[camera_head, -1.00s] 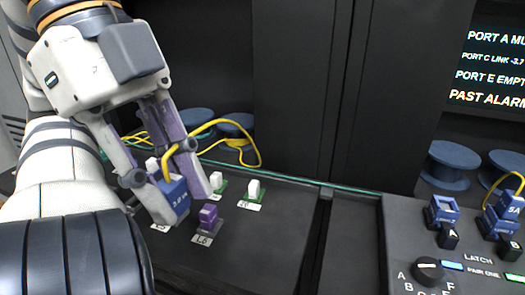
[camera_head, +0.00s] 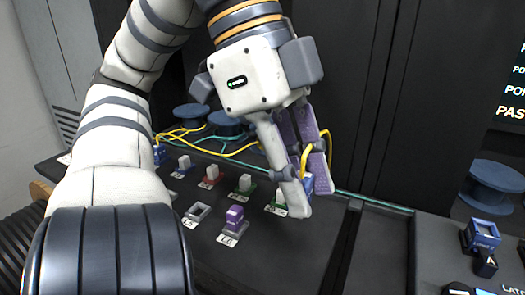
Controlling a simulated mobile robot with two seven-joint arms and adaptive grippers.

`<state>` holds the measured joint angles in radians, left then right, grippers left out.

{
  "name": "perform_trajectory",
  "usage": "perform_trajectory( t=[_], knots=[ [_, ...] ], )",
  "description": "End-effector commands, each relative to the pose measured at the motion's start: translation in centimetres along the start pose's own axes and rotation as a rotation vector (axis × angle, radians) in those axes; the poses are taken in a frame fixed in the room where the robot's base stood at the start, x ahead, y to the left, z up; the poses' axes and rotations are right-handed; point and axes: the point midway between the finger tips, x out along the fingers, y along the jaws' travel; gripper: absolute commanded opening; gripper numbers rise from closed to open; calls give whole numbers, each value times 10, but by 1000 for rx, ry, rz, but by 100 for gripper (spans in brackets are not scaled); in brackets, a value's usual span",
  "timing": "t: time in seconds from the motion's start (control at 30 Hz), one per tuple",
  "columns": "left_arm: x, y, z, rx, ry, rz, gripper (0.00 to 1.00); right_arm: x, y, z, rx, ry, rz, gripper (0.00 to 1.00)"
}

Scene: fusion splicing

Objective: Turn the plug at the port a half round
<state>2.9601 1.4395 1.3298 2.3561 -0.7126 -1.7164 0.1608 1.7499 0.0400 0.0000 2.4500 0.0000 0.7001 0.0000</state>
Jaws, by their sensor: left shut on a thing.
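My left gripper (camera_head: 295,196) comes in from above and is shut on a blue plug (camera_head: 309,184) with a yellow cable (camera_head: 328,145) looping up from it. The plug is mostly hidden behind the near finger. It is at the right end of the back row, beside a port with a green base (camera_head: 277,206). I cannot tell whether the plug is seated in that port or just above it. My right gripper is not in view.
Several white-capped ports stand in the back row, one with a red base (camera_head: 209,180). In front are an empty grey port (camera_head: 198,212) and a purple plug (camera_head: 235,216) at L6. A blue plug block (camera_head: 482,235) is on the right console. Dark panels rise behind.

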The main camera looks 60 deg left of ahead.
Motion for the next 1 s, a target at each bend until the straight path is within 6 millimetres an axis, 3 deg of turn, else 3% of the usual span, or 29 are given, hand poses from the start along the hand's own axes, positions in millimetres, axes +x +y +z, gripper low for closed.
perform_trajectory(
  t=[1.0],
  knots=[
    [43,-72,-103,0,-3,-1,0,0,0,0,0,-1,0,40]
  ],
)
